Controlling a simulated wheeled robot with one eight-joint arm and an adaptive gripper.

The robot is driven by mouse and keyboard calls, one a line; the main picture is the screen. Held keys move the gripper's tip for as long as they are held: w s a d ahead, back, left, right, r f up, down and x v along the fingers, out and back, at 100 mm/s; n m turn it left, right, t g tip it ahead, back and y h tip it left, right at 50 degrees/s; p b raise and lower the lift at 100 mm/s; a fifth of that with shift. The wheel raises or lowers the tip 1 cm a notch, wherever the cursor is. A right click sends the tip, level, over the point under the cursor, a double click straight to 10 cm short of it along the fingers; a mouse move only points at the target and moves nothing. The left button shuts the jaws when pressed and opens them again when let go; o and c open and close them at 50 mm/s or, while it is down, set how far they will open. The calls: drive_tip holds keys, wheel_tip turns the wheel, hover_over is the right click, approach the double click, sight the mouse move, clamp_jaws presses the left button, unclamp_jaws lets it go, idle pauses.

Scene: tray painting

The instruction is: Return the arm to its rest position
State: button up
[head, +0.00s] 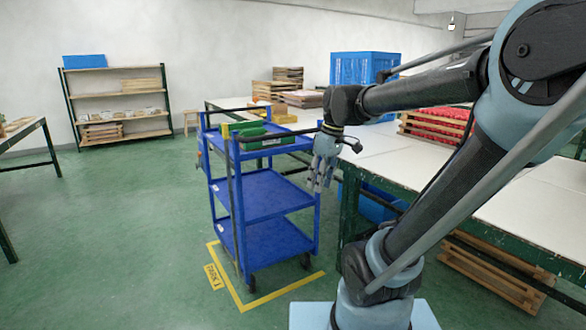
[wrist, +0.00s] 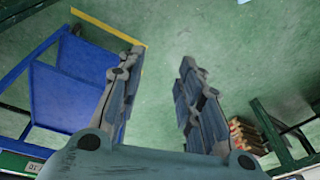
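My gripper (head: 321,180) hangs pointing down between the blue cart and the long white-topped table in the head view. In the wrist view my gripper (wrist: 155,90) shows its two fingers apart, with only green floor between them. It is open and empty. My arm reaches in from the right side of the head view and bends down at the wrist.
A blue three-shelf cart (head: 262,193) with a green case (head: 258,136) on top stands just left of my gripper, inside a yellow floor marking (head: 285,290). The white-topped table (head: 480,179) runs along the right, with a blue crate (head: 350,68).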

drive_tip(key=s+d+f+m+t+h, duration=0.1)
drive_tip(key=s+d+f+m+h, duration=0.1)
drive_tip(key=s+d+f+m, duration=0.7)
wheel_tip(320, 180, down, 5)
drive_tip(key=s+d, duration=0.1)
drive_tip(key=s, duration=0.1)
drive_tip(key=shift+s+d+m, duration=0.3)
drive_tip(key=shift+s+m, duration=0.1)
drive_tip(key=shift+w+f, duration=0.25)
drive_tip(key=shift+w, duration=0.2)
drive_tip(key=shift+c, duration=0.3)
